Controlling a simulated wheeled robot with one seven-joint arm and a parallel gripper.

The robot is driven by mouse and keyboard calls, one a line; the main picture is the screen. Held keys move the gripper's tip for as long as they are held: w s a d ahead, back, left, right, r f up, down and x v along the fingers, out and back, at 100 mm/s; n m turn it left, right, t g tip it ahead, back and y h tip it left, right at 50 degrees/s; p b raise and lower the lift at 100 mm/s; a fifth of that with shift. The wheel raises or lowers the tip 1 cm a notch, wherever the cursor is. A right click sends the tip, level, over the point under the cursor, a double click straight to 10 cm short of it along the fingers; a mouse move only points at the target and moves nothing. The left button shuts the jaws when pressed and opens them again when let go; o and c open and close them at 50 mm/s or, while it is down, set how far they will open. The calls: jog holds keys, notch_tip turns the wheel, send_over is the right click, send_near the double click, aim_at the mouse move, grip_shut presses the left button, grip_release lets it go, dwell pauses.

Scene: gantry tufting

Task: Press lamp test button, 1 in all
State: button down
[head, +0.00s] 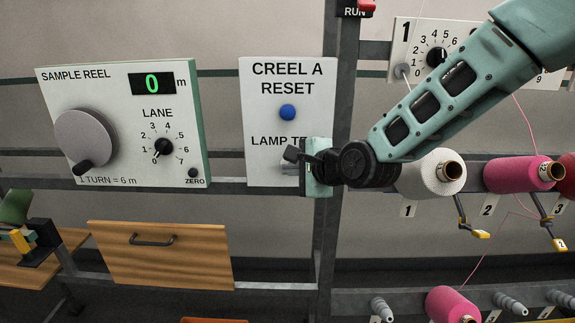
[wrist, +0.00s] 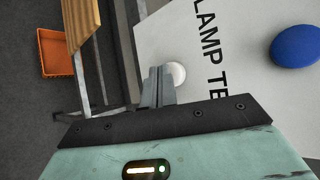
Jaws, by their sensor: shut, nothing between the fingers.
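The white CREEL A RESET panel (head: 258,165) carries a blue button (head: 288,112) and, below it, the LAMP TEST label, partly hidden by my gripper in the head view. In the wrist view a round white button (wrist: 177,74) sits beside the LAMP TEST lettering, and the blue button (wrist: 295,46) is at the right. My gripper (head: 291,158) is shut and empty in front of the panel's lower part. In the wrist view the closed fingertips (wrist: 158,75) appear just left of the white button, partly overlapping it. I cannot tell whether they touch it.
A SAMPLE REEL panel (head: 115,80) with crank and dial is at the left. A wooden drawer (head: 160,268) is below it. Yarn cones, including a pink one (head: 512,174), stand on the rail at the right. An orange bin (wrist: 52,53) is on the floor.

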jog(key=shift+w, duration=0.4)
dwell(0.3)
jog(key=shift+s, duration=0.9)
jog(key=shift+s+b, duration=0.55)
jog(key=shift+s, duration=1.95)
jog(key=shift+a, duration=0.1)
